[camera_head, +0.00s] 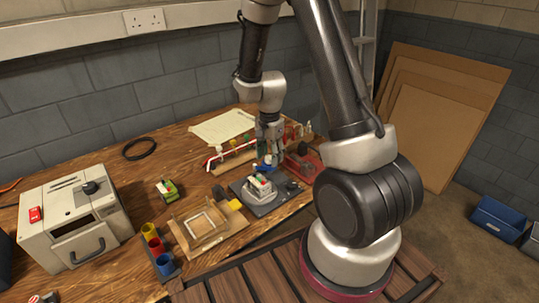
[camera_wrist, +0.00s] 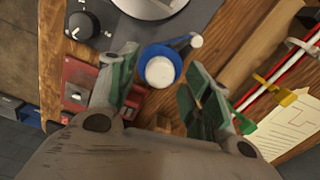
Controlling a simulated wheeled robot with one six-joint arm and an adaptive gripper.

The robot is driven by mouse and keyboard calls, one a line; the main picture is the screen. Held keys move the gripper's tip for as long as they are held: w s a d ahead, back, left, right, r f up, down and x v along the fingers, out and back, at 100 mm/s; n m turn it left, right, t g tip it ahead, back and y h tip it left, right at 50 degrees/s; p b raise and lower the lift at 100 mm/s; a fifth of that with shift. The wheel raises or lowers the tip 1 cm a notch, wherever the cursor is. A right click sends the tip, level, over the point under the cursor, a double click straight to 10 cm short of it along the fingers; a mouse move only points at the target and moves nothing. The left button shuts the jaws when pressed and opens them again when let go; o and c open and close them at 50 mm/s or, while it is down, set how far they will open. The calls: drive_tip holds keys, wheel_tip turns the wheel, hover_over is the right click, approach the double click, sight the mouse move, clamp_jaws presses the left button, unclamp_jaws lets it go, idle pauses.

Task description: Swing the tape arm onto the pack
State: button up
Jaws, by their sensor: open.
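The tape arm is a blue bar with a white knob at its end (camera_wrist: 184,43), beside a round blue hub with a white top (camera_wrist: 160,72) in the wrist view. In the head view its blue part (camera_head: 264,164) shows small, below my gripper. My gripper (camera_head: 269,152) is open and points down, with its green-padded fingers (camera_wrist: 160,64) on either side of the blue hub. I cannot tell whether they touch it. The pack (camera_head: 261,183) sits on a round holder on the dark grey base plate (camera_head: 246,195), in front of the tape arm.
A black knob (camera_wrist: 82,26) is on the plate and a red box (camera_wrist: 80,82) stands close by. A rack with red and white rods (camera_head: 228,153) is behind left. A wooden frame (camera_head: 185,228), coloured cups (camera_head: 157,246) and a grey machine (camera_head: 68,223) stand further left.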

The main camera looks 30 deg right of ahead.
drive_tip(key=c, duration=1)
drive_tip(key=shift+c, duration=0.2)
drive_tip(key=shift+n, duration=0.4)
drive_tip(key=n, duration=0.5)
drive_tip(key=shift+n, duration=0.4)
drive_tip(key=n, duration=0.5)
drive_tip(key=shift+n, duration=0.3)
drive_tip(key=o, duration=1)
